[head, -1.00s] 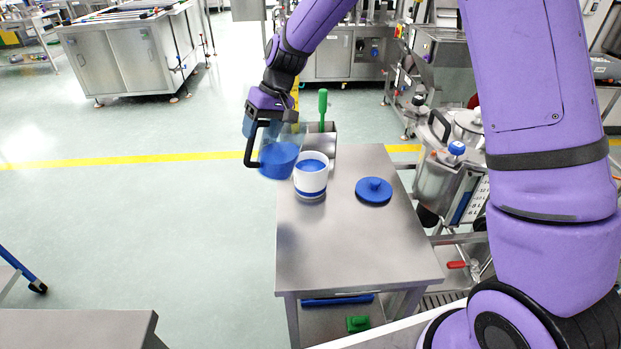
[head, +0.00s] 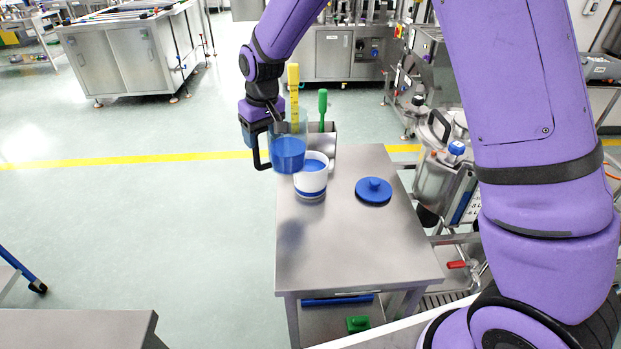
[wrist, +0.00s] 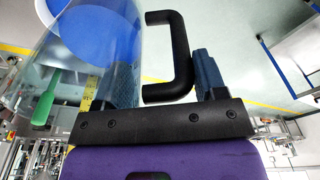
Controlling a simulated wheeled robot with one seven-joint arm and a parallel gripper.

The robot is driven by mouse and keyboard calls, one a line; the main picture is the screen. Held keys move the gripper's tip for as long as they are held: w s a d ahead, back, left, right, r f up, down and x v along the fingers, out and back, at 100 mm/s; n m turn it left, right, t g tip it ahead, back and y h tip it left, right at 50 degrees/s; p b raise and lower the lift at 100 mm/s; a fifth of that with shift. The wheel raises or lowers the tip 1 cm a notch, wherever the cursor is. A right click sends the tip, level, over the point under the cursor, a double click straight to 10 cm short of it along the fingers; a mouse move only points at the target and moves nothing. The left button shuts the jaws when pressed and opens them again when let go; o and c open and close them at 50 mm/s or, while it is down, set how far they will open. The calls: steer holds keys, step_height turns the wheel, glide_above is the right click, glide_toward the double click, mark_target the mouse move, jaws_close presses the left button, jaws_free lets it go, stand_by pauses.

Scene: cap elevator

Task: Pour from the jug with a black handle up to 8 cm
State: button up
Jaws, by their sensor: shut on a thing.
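The clear jug (head: 289,152) holds blue liquid and looks nearly upright in the head view, just above and behind the white cup. Its black handle (wrist: 182,55) lies between my fingers in the wrist view. My gripper (head: 268,124) is shut on this handle; it also shows in the wrist view (wrist: 165,62). The white cup (head: 311,184) has a blue band and stands on the steel table with blue liquid inside. The jug hides part of the cup's rim. The jug's blue contents (wrist: 98,25) show in the wrist view. I see no stream of liquid.
A steel holder (head: 327,140) with a green-handled tool (head: 323,105) stands behind the cup. A yellow ruler (head: 293,85) rises behind the jug. A blue lid (head: 373,191) lies right of the cup. The steel table's (head: 350,247) front is clear.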

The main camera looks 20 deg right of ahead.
steer(key=shift+f, duration=0.1)
stand_by(0.3)
steer(key=s+r, duration=0.2)
steer(key=s, duration=0.1)
steer(key=s+r, duration=0.1)
steer(key=s, duration=0.1)
steer(key=shift+d, duration=0.15)
stand_by(0.4)
stand_by(0.3)
